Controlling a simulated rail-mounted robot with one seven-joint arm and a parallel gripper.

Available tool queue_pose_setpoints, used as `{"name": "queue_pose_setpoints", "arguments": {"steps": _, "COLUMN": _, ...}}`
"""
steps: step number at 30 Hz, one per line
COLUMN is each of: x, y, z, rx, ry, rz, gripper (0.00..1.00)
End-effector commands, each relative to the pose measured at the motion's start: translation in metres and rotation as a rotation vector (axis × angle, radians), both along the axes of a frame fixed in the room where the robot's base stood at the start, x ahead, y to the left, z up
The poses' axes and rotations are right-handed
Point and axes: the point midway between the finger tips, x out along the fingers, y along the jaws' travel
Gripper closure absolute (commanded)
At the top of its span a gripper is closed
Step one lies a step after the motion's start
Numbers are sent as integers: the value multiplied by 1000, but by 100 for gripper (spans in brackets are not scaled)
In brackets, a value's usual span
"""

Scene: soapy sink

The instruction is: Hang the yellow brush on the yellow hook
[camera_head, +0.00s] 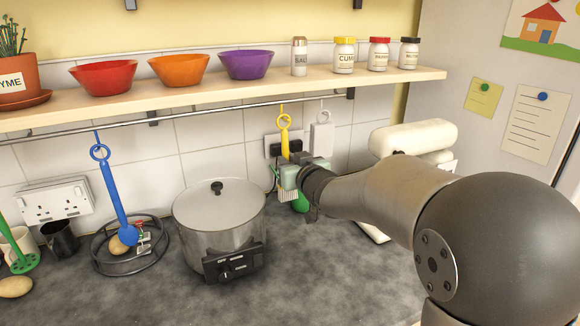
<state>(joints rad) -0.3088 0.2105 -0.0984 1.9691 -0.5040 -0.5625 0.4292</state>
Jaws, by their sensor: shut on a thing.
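The yellow brush (284,137) is upright below the rail, with its ring handle at the top. The yellow hook (281,107) hangs from the metal rail, right at the top of the brush's ring. I cannot tell from this view whether the ring is around the hook or just in front of it. My gripper (287,177) is shut on the brush below the ring, in front of the tiled wall. My arm comes in from the right.
A lidded pot (218,215) stands left of my gripper. A blue utensil (113,195) hangs from a blue hook further left. A white item (321,136) hangs right of the brush. A shelf (220,92) with bowls and jars runs above the rail (210,113). The front counter is clear.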

Motion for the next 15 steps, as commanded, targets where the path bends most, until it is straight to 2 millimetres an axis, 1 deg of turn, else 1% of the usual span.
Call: {"name": "queue_pose_setpoints", "arguments": {"steps": 15, "x": 5, "y": 2, "z": -3, "rx": 23, "ry": -42, "rz": -1, "gripper": 100}}
